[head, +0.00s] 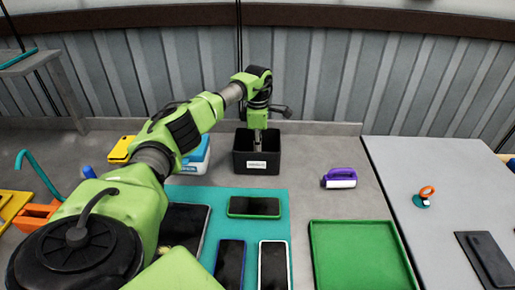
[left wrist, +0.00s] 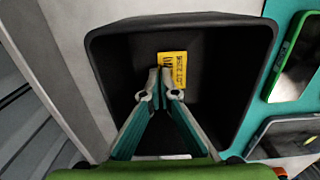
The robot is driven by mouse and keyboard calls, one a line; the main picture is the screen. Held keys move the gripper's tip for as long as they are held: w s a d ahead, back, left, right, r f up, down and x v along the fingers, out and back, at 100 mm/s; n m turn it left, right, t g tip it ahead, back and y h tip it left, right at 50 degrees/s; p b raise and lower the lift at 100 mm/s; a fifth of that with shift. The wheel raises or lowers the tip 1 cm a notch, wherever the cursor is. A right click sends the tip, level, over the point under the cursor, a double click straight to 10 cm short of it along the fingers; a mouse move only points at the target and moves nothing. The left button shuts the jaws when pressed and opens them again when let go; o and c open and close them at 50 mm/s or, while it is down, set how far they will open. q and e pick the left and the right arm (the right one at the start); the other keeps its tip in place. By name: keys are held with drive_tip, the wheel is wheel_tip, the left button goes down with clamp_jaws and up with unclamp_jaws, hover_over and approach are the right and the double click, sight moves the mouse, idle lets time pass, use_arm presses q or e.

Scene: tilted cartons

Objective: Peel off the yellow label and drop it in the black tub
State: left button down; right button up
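The black tub (head: 241,158) stands on the bench at the back middle, with a small white tag on its front. My left gripper (head: 257,142) reaches down into it from above. In the left wrist view, the tub (left wrist: 225,100) surrounds my left gripper (left wrist: 161,75), whose fingers come together at the tips. The yellow label (left wrist: 173,68), with dark print, is at these fingertips inside the tub. The gripper appears shut on the label's edge, though the contact is partly hidden by the fingers. My right gripper is not in view.
A teal mat (head: 220,194) holds several phones. A green tray (head: 362,258) lies at the front right, and a purple-and-white bottle (head: 340,178) near it. A blue-and-white box (head: 197,160) stands left of the tub. Bare bench lies right of the tub.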

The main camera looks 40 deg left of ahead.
use_arm(q)
drive_tip(key=shift+f, duration=0.4)
idle(0.5)
drive_tip(key=c, duration=2.2)
unclamp_jaws()
drive_tip(key=shift+r, duration=0.15)
wheel_tip(320, 180, up, 20)
drive_tip(key=p, duration=0.8)
drive_tip(key=shift+p, duration=0.35)
